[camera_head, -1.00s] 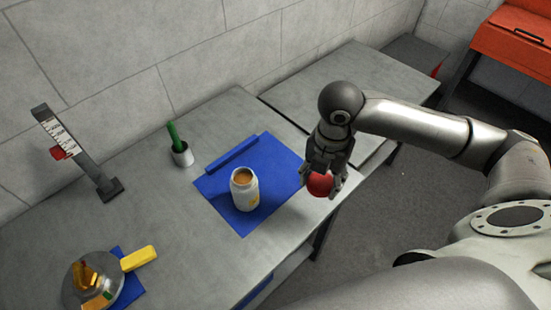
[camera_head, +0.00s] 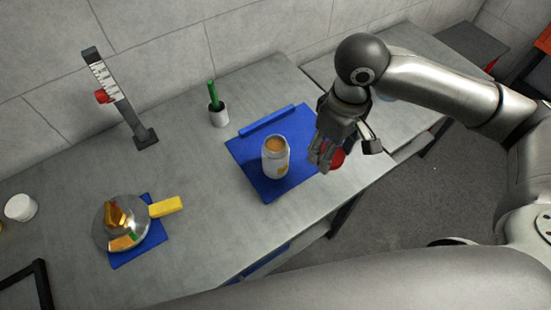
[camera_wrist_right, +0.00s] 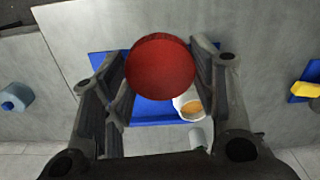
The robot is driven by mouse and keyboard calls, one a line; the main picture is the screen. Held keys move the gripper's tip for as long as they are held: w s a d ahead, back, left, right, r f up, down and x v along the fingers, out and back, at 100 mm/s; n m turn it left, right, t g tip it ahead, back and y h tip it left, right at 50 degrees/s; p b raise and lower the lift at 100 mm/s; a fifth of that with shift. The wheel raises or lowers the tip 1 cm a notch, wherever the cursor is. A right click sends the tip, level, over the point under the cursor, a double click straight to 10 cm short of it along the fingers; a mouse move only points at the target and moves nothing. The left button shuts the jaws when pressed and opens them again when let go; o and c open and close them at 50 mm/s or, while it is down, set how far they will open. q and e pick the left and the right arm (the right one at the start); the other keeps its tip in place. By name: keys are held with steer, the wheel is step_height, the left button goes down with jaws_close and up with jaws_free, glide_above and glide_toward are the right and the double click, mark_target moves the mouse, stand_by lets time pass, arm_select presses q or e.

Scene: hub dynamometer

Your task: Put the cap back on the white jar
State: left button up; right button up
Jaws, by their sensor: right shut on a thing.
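The white jar (camera_head: 275,160) stands upright and uncapped on the blue mat (camera_head: 250,151), with orange-brown contents at its mouth. It also shows in the right wrist view (camera_wrist_right: 187,104), partly hidden behind the red cap. My right gripper (camera_head: 330,158) is just right of the jar in the head view. It is shut on the round red cap (camera_wrist_right: 160,66), which sits between its two fingers in the wrist view. In the head view the cap (camera_head: 338,160) is partly hidden by the fingers. The cap is apart from the jar. My left gripper is not in view.
A blue bar (camera_head: 267,121) lies along the mat's back edge. A white cup (camera_head: 218,118) with a green stick stands behind it. A gauge post (camera_head: 120,100), a shiny dome (camera_head: 120,224) and a yellow block (camera_head: 166,207) are to the left. Bare table lies between.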

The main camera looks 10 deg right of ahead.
steer(key=m, duration=0.2)
steer(key=a+r+m, duration=0.1)
steer(key=m, duration=0.2)
steer(key=shift+a+r, duration=0.1)
steer(key=shift+r, duration=0.05)
